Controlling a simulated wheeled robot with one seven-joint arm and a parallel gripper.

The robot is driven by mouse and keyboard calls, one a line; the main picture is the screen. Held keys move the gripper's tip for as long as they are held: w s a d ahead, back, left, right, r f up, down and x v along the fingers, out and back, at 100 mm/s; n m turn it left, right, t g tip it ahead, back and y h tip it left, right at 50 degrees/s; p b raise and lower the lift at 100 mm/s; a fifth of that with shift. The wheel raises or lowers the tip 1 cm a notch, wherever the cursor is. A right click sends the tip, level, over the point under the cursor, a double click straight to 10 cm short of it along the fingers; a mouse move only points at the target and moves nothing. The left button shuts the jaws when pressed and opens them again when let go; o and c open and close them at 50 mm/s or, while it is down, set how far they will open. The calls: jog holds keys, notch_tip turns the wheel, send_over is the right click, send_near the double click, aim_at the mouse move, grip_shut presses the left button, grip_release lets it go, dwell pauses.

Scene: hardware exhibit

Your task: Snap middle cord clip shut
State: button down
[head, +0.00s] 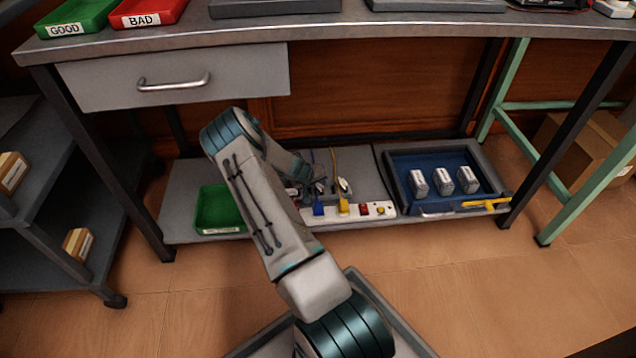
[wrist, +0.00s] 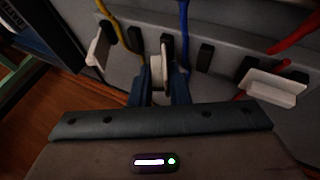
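The cord clips are small white flaps on a grey panel. The middle cord clip (wrist: 157,72) stands narrow and upright between my fingertips in the wrist view. My gripper (wrist: 161,84) has its fingers close together, with one on each side of that clip and seemingly touching it. Another clip (wrist: 98,46) is at left by the yellow cord (wrist: 110,22), its white flap sticking out. A third clip (wrist: 274,87) is at right by the red cord (wrist: 290,40), its flap also out. In the head view my arm hides much of the clip area.
A white power strip (head: 385,209) lies on the lower shelf, with blue and yellow plugs. A green bin (head: 218,229) is to its left, and a blue-lined tray (head: 398,160) with three blocks is to its right. The workbench top (head: 330,33) overhangs the arm.

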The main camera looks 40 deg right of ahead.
jog(key=shift+a+f+g+h, duration=0.15)
jog(key=shift+a+g+h, duration=0.15)
jog(key=shift+h, duration=0.4)
jog(key=shift+w+a+f+n+g+h, duration=0.15)
jog(key=shift+n+g+h, duration=0.15)
jog(key=shift+h, duration=0.4)
jog(key=shift+w+n+g+h, duration=0.1)
jog(key=shift+n+g+h, duration=0.1)
jog(key=shift+g+h, duration=0.35)
jog(key=c, duration=1.5)
grip_release()
jog(key=shift+s, duration=0.1)
jog(key=shift+o, duration=0.2)
jog(key=s+p+v, duration=0.1)
jog(key=p+v, duration=0.4)
jog(key=v, duration=0.8)
jog(key=shift+w+a, duration=0.4)
jog(key=shift+a, duration=0.1)
